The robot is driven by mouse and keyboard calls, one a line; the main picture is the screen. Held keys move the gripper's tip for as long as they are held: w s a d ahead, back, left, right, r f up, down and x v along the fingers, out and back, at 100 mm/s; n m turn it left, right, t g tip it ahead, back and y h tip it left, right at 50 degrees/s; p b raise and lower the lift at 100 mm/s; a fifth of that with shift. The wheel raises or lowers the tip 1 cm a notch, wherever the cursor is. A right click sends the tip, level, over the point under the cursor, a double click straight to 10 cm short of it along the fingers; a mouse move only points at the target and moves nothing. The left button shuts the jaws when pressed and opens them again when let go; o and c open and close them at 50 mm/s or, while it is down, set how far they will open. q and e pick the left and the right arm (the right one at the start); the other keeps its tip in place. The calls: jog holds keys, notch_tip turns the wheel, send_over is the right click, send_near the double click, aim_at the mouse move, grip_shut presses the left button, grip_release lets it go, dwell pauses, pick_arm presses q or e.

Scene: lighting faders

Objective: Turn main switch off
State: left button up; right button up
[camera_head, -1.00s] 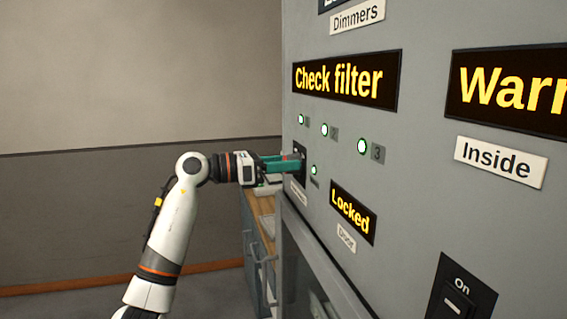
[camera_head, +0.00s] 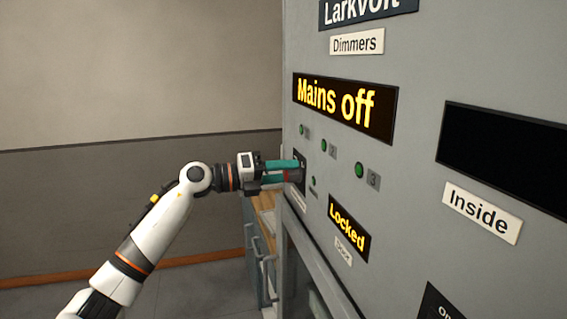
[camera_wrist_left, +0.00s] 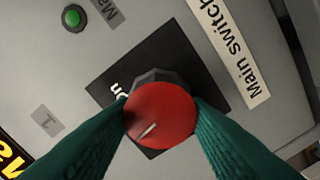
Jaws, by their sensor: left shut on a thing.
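The main switch is a red rotary knob (camera_wrist_left: 160,115) on a black plate (camera_wrist_left: 122,72) in the left wrist view, beside a white "Main switch" label (camera_wrist_left: 232,48). My left gripper (camera_head: 296,171) is at the switch on the grey cabinet, and its green fingers are shut on the knob from both sides. A pale pointer line on the knob slants toward the lower left in the wrist view. In the head view the fingers largely hide the knob. The display (camera_head: 343,106) reads "Mains off". My right gripper is not in view.
The numbered lamps, such as lamp 3 (camera_head: 359,170), are dark green. A "Locked" display (camera_head: 349,226) is lit below the switch. The display above the "Inside" label (camera_head: 482,212) is blank. A wooden-topped counter (camera_head: 266,207) stands behind the cabinet.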

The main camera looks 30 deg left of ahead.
pick_arm(q)
jog(key=shift+f+n+p, duration=0.1)
jog(key=shift+n+p, duration=3.05)
jog(key=shift+n, duration=0.45)
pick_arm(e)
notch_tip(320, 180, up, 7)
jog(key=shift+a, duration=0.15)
pick_arm(q)
jog(key=shift+a, duration=0.1)
jog(key=o, duration=1)
jog(key=shift+w, duration=0.1)
jog(key=shift+c, duration=0.2)
jog(key=shift+f, duration=0.1)
jog(key=shift+s+a+f+b, duration=0.15)
jog(key=shift+s+a+b, duration=0.1)
jog(key=shift+s+b, duration=0.1)
jog(key=b+v, duration=0.7)
jog(key=v, duration=0.4)
jog(key=shift+r, duration=0.2)
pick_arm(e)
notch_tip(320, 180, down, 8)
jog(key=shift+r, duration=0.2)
